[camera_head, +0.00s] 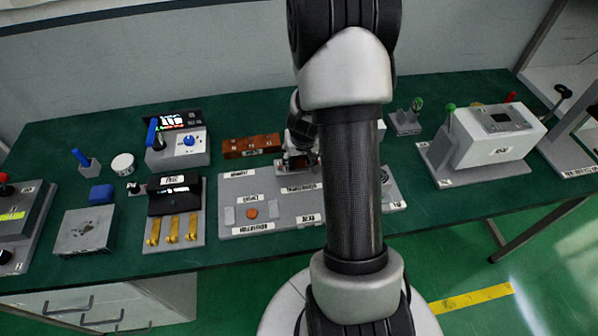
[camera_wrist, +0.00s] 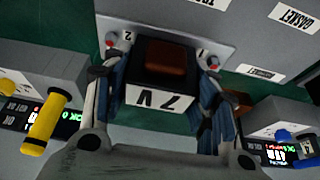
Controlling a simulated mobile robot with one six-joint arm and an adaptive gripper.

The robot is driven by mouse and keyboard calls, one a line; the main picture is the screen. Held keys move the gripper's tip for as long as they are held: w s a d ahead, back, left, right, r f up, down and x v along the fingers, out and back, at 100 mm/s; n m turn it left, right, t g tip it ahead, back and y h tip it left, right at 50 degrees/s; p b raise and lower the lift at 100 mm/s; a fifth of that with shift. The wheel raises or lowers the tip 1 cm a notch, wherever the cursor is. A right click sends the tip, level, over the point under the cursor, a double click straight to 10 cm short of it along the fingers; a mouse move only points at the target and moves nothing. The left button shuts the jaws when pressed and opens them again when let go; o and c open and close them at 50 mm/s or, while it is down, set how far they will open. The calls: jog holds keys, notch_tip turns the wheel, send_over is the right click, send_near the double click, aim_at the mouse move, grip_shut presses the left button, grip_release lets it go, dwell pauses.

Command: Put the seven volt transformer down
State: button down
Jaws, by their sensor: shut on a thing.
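My gripper (camera_wrist: 158,72) is shut on the seven volt transformer (camera_wrist: 160,98), a dark block with a brown core and a white "7 V" label, seen in the wrist view. The fingers press on its two sides. Beyond it, a grey plate with red-tipped posts marked 1 and 2 shows in the wrist view. In the head view my gripper (camera_head: 299,150) is over the back of the labelled grey assembly board (camera_head: 275,207), partly hidden by my arm. I cannot tell whether the transformer touches the board.
A brown block (camera_head: 251,146) lies just left of the gripper. A dark holder with yellow fuse-like parts (camera_head: 172,229) stands left of the board. A white box on a grey stand (camera_head: 490,145) is at the right.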

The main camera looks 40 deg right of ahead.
aim_at(299, 166)
jog(key=shift+f+b, duration=2.15)
jog(key=shift+f, duration=0.15)
jog(key=shift+f, duration=0.2)
jog(key=c, duration=0.6)
grip_release()
jog(key=shift+c, duration=0.2)
jog(key=shift+r, duration=0.1)
